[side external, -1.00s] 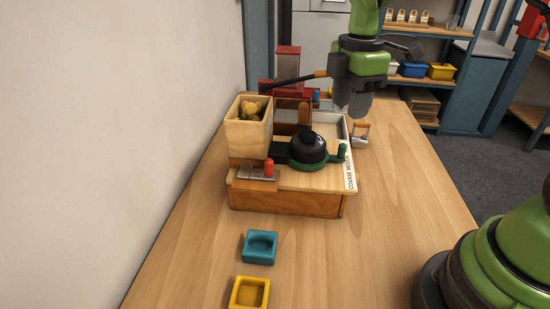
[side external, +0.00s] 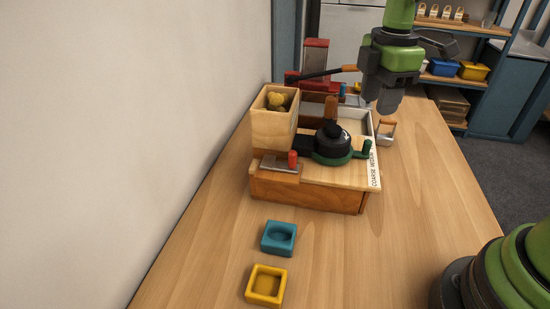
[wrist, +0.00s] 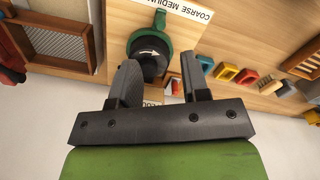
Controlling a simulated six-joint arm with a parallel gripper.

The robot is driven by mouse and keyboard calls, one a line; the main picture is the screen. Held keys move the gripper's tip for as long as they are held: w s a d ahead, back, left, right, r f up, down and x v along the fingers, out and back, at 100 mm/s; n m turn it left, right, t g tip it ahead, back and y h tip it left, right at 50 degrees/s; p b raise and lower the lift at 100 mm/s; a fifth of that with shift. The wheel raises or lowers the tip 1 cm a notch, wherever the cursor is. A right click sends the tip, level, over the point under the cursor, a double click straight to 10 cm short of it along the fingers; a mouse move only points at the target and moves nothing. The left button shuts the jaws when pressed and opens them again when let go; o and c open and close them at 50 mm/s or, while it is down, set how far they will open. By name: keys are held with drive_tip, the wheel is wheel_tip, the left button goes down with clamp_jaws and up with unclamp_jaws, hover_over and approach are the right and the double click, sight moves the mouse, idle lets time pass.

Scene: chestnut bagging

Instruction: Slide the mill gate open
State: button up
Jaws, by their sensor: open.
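The mill is a wooden box (side external: 305,192) with a pale top. A metal gate plate (side external: 270,163) with an upright red knob (side external: 292,160) lies at its front left, below the wooden hopper (side external: 274,128), which holds yellowish chestnuts. A black dial (side external: 331,142) with a green base and a side handle sits to the right of the gate; it also shows in the wrist view (wrist: 150,50). My gripper (side external: 387,105) is open and empty, raised behind and to the right of the dial, away from the gate.
A teal cup (side external: 278,238) and a yellow cup (side external: 266,285) stand on the table in front of the mill. A scoop-like metal piece (side external: 386,132) stands to the right of the mill. A red device (side external: 315,65) is behind it. The right side of the table is clear.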

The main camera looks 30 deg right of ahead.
drive_tip(key=c, duration=0.3)
drive_tip(key=shift+w+a+m+y, duration=0.1)
drive_tip(key=shift+w+m+y, duration=0.15)
drive_tip(key=shift+m, duration=0.65)
drive_tip(key=c, duration=0.3)
drive_tip(key=w+a+r+m+y, duration=0.1)
drive_tip(key=m+y, duration=0.1)
drive_tip(key=m, duration=0.2)
drive_tip(key=w+a+r+m+y, duration=0.1)
drive_tip(key=m+y, duration=0.1)
drive_tip(key=m, duration=0.1)
drive_tip(key=w+a+r+m+y, duration=0.1)
drive_tip(key=m+y, duration=0.1)
drive_tip(key=m, duration=0.2)
drive_tip(key=shift+w+r+m, duration=0.1)
drive_tip(key=shift+w+m, duration=0.1)
drive_tip(key=shift+m, duration=0.1)
clamp_jaws()
drive_tip(key=m, duration=0.1)
approach(296, 153)
drive_tip(key=shift+y, duration=0.25)
drive_tip(key=x, duration=0.4)
drive_tip(key=d+x, duration=0.1)
drive_tip(key=x, duration=0.1)
drive_tip(key=shift+w+a+f, duration=0.1)
drive_tip(key=shift+w+f, duration=0.1)
drive_tip(key=shift+f, duration=0.25)
drive_tip(key=shift+a+f, duration=0.3)
drive_tip(key=shift+a, duration=0.1)
